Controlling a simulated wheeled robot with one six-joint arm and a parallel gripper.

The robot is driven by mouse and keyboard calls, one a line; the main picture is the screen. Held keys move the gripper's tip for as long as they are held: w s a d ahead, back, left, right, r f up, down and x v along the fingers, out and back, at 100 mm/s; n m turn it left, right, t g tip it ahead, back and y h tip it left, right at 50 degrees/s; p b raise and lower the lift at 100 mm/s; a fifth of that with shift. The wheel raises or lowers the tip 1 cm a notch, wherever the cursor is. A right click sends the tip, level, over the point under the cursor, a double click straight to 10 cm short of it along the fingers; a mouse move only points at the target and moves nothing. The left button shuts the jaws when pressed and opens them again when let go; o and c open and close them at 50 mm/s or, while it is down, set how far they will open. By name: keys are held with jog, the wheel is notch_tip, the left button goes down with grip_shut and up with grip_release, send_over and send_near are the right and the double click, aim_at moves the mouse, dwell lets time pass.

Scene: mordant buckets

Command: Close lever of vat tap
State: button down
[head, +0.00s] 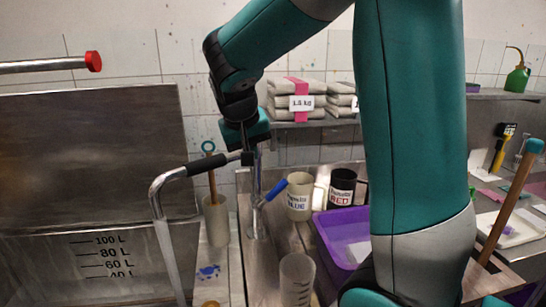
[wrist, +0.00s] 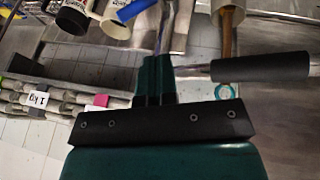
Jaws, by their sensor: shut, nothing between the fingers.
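The vat tap (head: 255,200) is a metal post on the steel counter, with a bent spout (head: 165,183) in a black sleeve reaching left over the vat (head: 110,255). A pale stream of water (head: 170,262) runs from the spout into the vat. The blue lever (head: 275,190) slants up and right from the post; it also shows at the top of the wrist view (wrist: 136,9). My gripper (head: 248,152) is shut and empty, at the top of the post and above the lever. Its fingers (wrist: 155,80) are together in the wrist view. I cannot tell whether they touch the post.
A white labelled pot (head: 300,203) and a black pot (head: 342,186) stand close right of the lever. A clear measuring cylinder (head: 297,280) and purple crate (head: 330,238) are in front. My arm hides part of the right counter.

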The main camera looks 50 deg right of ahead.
jog(key=d, duration=0.2)
jog(key=p, duration=0.2)
send_near(273, 194)
jog(key=w, duration=0.2)
jog(key=shift+m, duration=0.3)
jog(key=shift+s+d+f+p, duration=0.1)
jog(key=shift+d+f+p, duration=0.3)
jog(key=shift+d+f, duration=0.65)
jog(key=shift+s+d+f+p, duration=0.1)
jog(key=shift+d+f+p, duration=0.25)
jog(key=shift+d+f, duration=0.65)
jog(key=shift+w+a+f, duration=0.15)
jog(key=shift+a+f, duration=0.05)
jog(key=shift+f, duration=0.05)
